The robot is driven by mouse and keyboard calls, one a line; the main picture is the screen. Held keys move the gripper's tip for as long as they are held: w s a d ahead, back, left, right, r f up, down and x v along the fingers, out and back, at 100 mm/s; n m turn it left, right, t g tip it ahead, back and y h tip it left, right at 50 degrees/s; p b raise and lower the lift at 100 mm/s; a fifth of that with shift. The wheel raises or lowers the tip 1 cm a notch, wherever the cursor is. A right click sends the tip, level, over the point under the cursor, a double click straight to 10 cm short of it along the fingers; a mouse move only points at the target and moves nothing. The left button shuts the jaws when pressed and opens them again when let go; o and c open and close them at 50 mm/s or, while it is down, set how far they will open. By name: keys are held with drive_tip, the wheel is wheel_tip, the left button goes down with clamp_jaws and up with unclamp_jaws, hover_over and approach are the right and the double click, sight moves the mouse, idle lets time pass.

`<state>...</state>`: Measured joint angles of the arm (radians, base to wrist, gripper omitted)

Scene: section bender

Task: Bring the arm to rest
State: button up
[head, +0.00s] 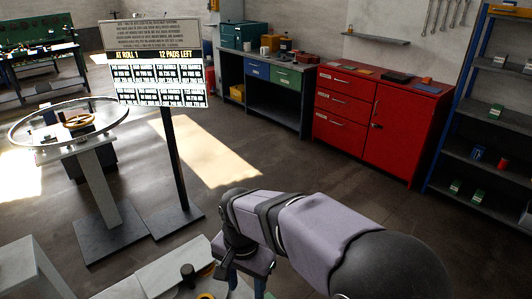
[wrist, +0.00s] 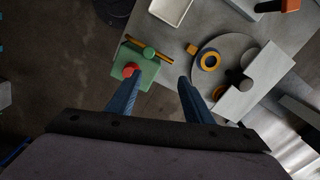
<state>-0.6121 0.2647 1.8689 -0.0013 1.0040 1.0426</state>
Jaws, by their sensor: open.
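My gripper (wrist: 157,82) points down in the wrist view, with two blue fingers spread apart and nothing between them. Below the gap is dark floor beside the edge of a grey worktop. A green box with a red button (wrist: 131,71) shows by the tip of the left finger; the height between them is hard to tell. In the head view my lilac arm reaches in from the lower right, bent down at its wrist. The fingers are mostly hidden there behind the wrist.
The grey worktop (wrist: 228,22) carries a pale tray (wrist: 170,8), a yellow ring (wrist: 209,61) and a round plate with a light block (wrist: 250,85). In the head view a sign board (head: 158,84) stands behind, a red cabinet (head: 345,108) at the back. Open floor lies between.

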drive_tip(key=s+d+f+n, duration=0.2)
drive_tip(key=s+d, duration=0.3)
drive_tip(key=d, duration=0.6)
drive_tip(key=s+d+f+n, duration=0.3)
drive_tip(key=s+d, duration=0.1)
drive_tip(key=d, duration=0.7)
drive_tip(key=shift+s+d, duration=0.15)
drive_tip(key=shift+s, duration=0.25)
